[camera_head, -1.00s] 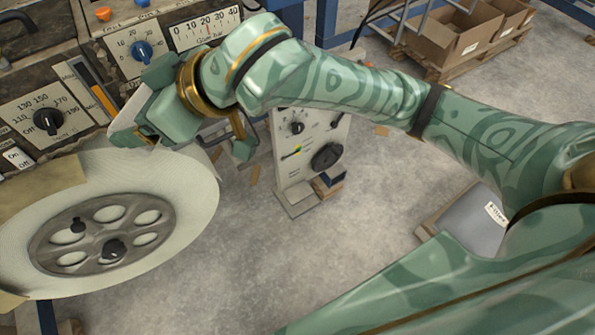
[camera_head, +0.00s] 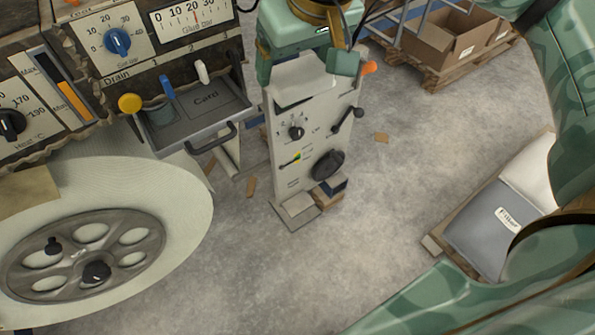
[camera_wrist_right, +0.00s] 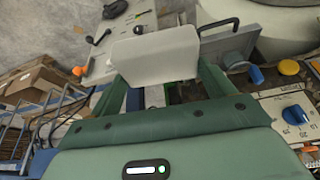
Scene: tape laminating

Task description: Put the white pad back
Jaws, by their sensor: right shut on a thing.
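My right gripper (camera_head: 304,66) is shut on the white pad (camera_head: 303,84), a pale flat piece. In the head view it holds the pad in front of the top of the pale control stand (camera_head: 285,150). The right wrist view shows the pad (camera_wrist_right: 156,57) between the green fingers, with the stand (camera_wrist_right: 122,32) behind it. Whether the pad touches the stand cannot be told. My left gripper is not in view.
A grey drawer marked Card (camera_head: 196,118) sticks out of the machine at left, with a black handle. Below it is a large white roll (camera_head: 180,205). An orange knob (camera_head: 369,67) shows beside the gripper. The floor (camera_head: 350,235) at centre is bare. Cardboard boxes (camera_head: 445,40) stand at back right.

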